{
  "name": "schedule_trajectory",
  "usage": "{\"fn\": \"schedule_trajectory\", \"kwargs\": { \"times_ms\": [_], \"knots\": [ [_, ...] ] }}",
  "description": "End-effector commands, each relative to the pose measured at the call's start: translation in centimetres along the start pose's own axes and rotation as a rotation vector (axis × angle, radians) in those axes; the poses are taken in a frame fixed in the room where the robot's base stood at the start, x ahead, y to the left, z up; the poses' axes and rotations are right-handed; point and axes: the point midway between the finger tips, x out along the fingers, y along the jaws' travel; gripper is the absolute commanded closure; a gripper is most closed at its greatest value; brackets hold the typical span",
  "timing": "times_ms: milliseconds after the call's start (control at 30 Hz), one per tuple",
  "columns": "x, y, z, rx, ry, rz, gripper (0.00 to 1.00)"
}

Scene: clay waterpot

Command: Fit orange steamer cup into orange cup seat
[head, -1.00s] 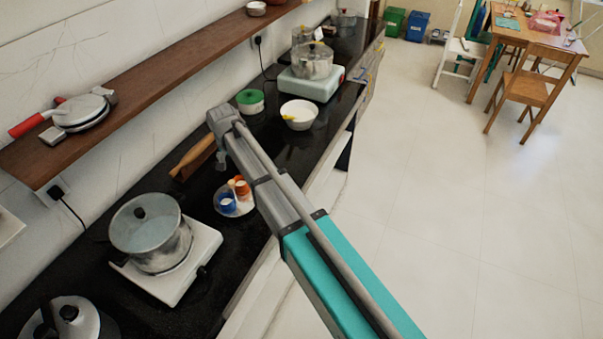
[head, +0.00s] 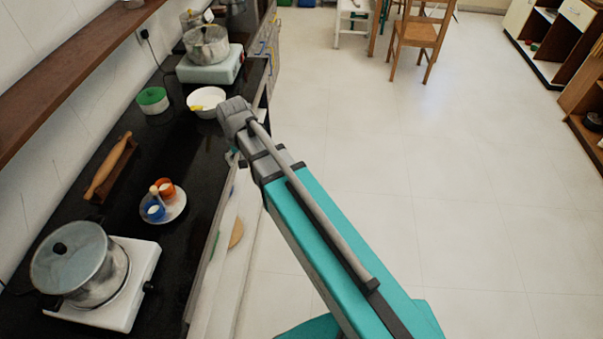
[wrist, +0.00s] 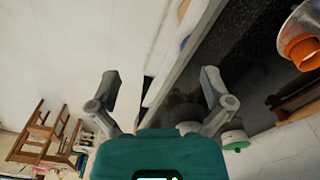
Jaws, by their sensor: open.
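An orange cup (head: 166,188) stands on a round pale plate (head: 176,211) beside a blue cup (head: 154,211) on the dark counter. Orange ware (wrist: 303,50) also shows at the right edge of the wrist view, partly cut off. I cannot tell the steamer cup from its seat at this size. My gripper (wrist: 160,92) is open, with two grey fingers wide apart and nothing between them. In the head view it is mostly hidden behind the arm, near the counter's front edge, to the right of the plate and apart from it.
A rolling pin on a wooden stand (head: 110,170), a pot on a white stove (head: 130,290), a green-lidded container (head: 152,100) and a white bowl (head: 206,101) stand on the counter. A wooden shelf (head: 60,90) runs above its back.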

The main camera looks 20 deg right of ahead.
Motion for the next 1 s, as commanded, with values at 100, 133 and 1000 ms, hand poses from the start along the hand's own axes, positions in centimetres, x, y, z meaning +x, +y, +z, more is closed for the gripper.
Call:
{"fn": "schedule_trajectory", "kwargs": {
  "times_ms": [100,133,1000],
  "knots": [
    [-0.1,4.6,2.9,0.008,-0.014,-0.002,0.00],
    [-0.1,5.6,3.5,0.008,-0.017,-0.003,0.00],
    [-0.2,14.7,10.2,0.006,-0.049,-0.016,0.00]
  ]
}}
